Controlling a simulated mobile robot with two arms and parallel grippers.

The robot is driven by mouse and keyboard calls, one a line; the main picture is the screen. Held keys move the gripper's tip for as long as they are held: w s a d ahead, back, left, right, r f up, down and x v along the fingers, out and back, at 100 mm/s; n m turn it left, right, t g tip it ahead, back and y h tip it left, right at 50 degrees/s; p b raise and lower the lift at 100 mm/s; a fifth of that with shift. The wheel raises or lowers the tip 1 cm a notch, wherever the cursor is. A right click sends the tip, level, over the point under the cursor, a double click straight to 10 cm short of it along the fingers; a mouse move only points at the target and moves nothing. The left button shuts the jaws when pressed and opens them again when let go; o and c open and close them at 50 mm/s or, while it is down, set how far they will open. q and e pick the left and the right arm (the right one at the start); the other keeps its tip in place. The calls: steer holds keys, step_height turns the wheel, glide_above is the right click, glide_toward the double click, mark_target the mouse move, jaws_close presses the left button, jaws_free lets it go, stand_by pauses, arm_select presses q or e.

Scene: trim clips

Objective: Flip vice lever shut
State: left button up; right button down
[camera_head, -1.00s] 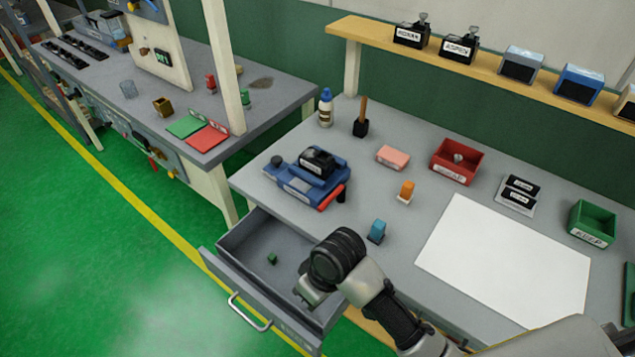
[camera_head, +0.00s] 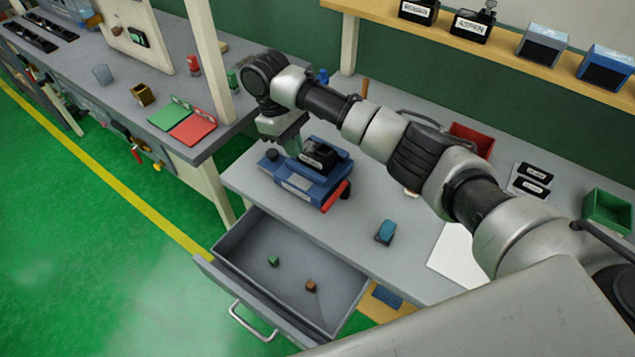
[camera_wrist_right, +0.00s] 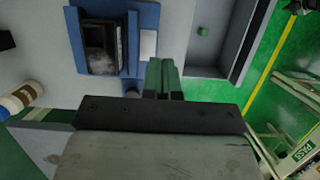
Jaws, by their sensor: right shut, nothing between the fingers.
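The blue vice (camera_head: 296,184) stands on the grey bench with a black block (camera_head: 318,152) in it. Its red lever (camera_head: 336,197) sticks out at the near right side, low and slanting. A dark round knob (camera_head: 271,155) is at its left end. My right gripper (camera_head: 291,150) is shut and empty, pointing down at the vice's back left, by the knob; I cannot tell if it touches. In the right wrist view the shut fingers (camera_wrist_right: 163,78) are beside the vice (camera_wrist_right: 146,18); the lever does not show there. My left gripper is out of view.
An open drawer (camera_head: 233,267) below the bench holds a small green and a small brown block. A blue item (camera_head: 385,231) stands right of the vice. My right arm crosses over the bench, hiding part of it. A red bin (camera_head: 472,138) and green bin (camera_head: 608,208) stand right.

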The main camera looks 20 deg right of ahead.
steer(key=shift+s, duration=0.15)
steer(key=p+x, duration=0.2)
steer(key=x, duration=0.7)
steer(key=shift+s+d+f, duration=0.15)
steer(key=shift+d+f, duration=0.05)
steer(key=shift+f, duration=0.1)
steer(key=shift+s+d+f+p, duration=0.2)
steer(key=shift+s+d+p, duration=0.55)
steer(key=shift+s+p, duration=0.15)
steer(key=shift+s+d+f, duration=0.3)
steer(key=shift+s+d, duration=0.15)
steer(key=shift+s, duration=0.2)
steer(key=shift+w, duration=0.1)
steer(key=shift+f, duration=0.1)
